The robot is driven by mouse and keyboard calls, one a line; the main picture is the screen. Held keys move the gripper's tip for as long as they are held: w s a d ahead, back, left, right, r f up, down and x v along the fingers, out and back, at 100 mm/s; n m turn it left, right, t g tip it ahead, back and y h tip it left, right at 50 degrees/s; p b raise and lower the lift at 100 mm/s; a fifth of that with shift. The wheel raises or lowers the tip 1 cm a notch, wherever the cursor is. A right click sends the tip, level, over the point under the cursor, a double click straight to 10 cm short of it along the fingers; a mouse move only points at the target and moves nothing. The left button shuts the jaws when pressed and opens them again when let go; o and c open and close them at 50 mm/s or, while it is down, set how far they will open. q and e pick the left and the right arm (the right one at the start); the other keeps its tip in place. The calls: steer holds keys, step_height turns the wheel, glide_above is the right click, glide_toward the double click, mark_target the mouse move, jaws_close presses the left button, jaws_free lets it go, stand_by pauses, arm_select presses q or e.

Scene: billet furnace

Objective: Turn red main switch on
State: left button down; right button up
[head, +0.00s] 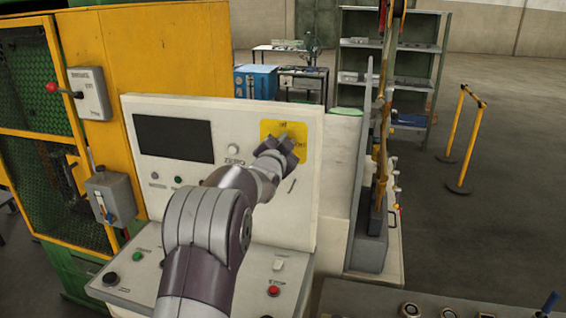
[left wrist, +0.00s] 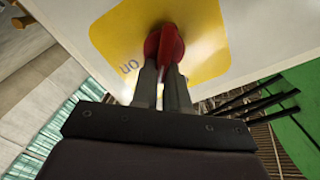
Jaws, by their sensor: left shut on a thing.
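The red main switch (left wrist: 168,45) sits on a yellow plate (left wrist: 215,50) with an "on" label, in the left wrist view. In the head view the yellow plate (head: 268,128) is on the upper right of the white control panel (head: 305,200), and my left gripper hides the switch there. My left gripper (left wrist: 165,72) is shut on the red switch handle, its two fingers close together around it. In the head view my left gripper (head: 283,143) reaches the plate from the lower left. My right gripper is not in view.
A dark screen (head: 174,139) and a white ZERO knob (head: 233,149) are left of my left arm. A red-knobbed lever (head: 52,88) is on the yellow cabinet. A red button (head: 273,291) and a green button (head: 110,279) are on the lower console. Shelves stand behind.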

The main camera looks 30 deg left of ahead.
arm_select(q)
steer(key=shift+w+d+f+m+b, duration=0.15)
steer(key=shift+f+m+b, duration=0.2)
steer(key=shift+m+b, duration=1.5)
steer(key=shift+s+d+f+m+b, duration=0.1)
steer(key=shift+f+m+b, duration=0.25)
steer(key=shift+m+b, duration=1.5)
steer(key=shift+w+d+f+m+b, duration=0.15)
steer(key=shift+f+m+b, duration=0.2)
steer(key=shift+m+b, duration=1.5)
steer(key=shift+n+b, duration=0.35)
steer(key=shift+b, duration=0.2)
steer(key=c, duration=1.2)
jaws_free()
steer(key=shift+s, duration=0.1)
steer(key=shift+o, duration=0.3)
steer(key=shift+r, duration=0.1)
steer(key=shift+s, duration=0.1)
